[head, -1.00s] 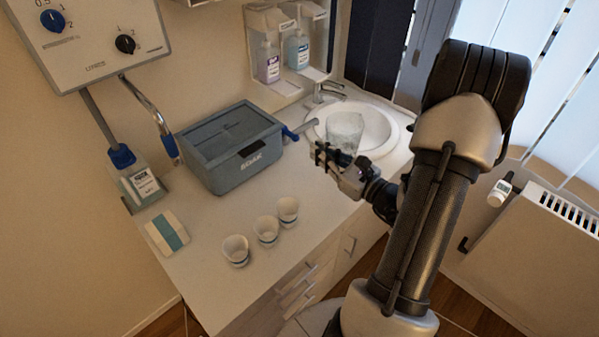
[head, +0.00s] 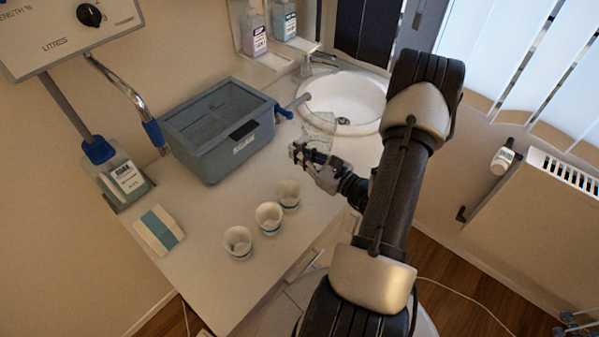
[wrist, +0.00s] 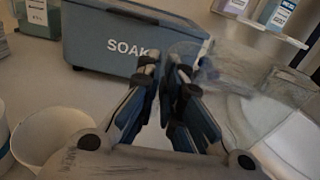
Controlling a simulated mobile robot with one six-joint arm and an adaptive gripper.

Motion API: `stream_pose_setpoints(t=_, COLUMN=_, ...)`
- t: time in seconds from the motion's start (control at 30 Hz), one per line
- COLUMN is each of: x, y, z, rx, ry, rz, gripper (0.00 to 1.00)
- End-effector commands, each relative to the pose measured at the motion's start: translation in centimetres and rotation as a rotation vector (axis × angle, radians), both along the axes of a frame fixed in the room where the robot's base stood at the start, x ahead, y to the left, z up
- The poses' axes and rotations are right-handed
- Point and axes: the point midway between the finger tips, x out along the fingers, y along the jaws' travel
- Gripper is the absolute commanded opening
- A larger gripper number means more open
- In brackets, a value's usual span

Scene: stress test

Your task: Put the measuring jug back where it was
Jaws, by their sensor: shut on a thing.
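The clear measuring jug (head: 318,126) is at the left edge of the sink, just behind my gripper (head: 306,154) in the head view. My gripper is shut on the jug, over the counter between the blue-grey SOAK tub and the basin. In the wrist view the jug (wrist: 226,68) is faint and see-through, just beyond and right of the fingers (wrist: 167,72). The fingers hide the exact place of the grip. I cannot tell whether the jug's base touches the counter.
The SOAK tub (head: 214,153) with a blue tap stands close left of the jug. The white sink (head: 372,116) is on the right. Three paper cups (head: 268,217) stand nearer the front edge. A teal-striped packet (head: 158,230) lies far left.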

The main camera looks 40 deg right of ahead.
Motion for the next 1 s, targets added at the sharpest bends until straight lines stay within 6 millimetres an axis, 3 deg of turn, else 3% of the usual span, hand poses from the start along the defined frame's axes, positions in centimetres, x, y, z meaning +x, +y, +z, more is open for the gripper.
stream_pose_setpoints(t=0.03, x=0.0, y=0.0, z=-1.1, rx=0.001, ry=-0.001, rz=0.0, gripper=0.0)
stream_pose_setpoints(t=0.33, x=0.0, y=0.0, z=-3.2, rx=-0.001, ry=-0.002, rz=0.0, gripper=0.0)
stream_pose_setpoints(t=0.6, x=0.0, y=0.0, z=-6.8, rx=-0.001, ry=-0.002, rz=0.0, gripper=0.0)
stream_pose_setpoints(t=0.97, x=0.0, y=0.0, z=-7.1, rx=-0.002, ry=-0.002, rz=0.0, gripper=0.0)
stream_pose_setpoints(t=1.0, x=0.0, y=0.0, z=-7.1, rx=-0.001, ry=-0.001, rz=0.0, gripper=0.07)
